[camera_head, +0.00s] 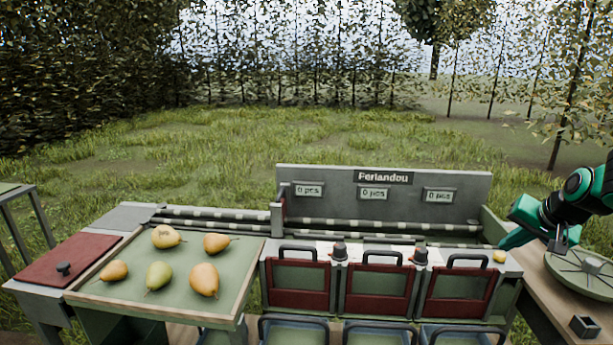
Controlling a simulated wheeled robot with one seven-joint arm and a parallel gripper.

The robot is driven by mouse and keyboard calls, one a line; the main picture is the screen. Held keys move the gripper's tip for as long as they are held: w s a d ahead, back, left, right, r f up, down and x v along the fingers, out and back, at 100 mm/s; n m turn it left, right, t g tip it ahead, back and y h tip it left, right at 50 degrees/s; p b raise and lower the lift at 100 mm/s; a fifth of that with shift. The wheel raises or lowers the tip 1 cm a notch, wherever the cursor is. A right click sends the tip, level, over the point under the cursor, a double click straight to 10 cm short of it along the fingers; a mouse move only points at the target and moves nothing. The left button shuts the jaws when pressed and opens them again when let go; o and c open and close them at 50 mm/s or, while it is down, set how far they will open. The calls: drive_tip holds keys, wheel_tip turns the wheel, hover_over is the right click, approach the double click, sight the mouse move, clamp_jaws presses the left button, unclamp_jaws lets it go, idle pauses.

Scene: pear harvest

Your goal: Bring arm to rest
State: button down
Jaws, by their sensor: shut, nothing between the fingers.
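My arm (590,188), green and black, reaches in from the right edge and is bent. My gripper (557,247) is shut and empty, pointing down above the wooden bench at the right. It is small in the view, and its fingertips are dark. It is apart from the pears. Several pears lie on the green tray (108,274) at the left, among them a yellow pear (166,237) at the back and a greener pear (159,275) at the front.
A round green disc (588,272) and a small dark box (584,326) are on the right bench.

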drive_tip(key=s+a+f+n+g, duration=0.1)
drive_tip(key=s+a+g, duration=0.2)
drive_tip(key=s+a, duration=0.4)
drive_tip(key=s+a+f+n+g+y, duration=0.1)
drive_tip(key=s+a+g, duration=0.3)
drive_tip(key=s, duration=1.6)
drive_tip(key=a, duration=0.3)
drive_tip(key=shift+s+f, duration=0.2)
drive_tip(key=shift+s, duration=0.05)
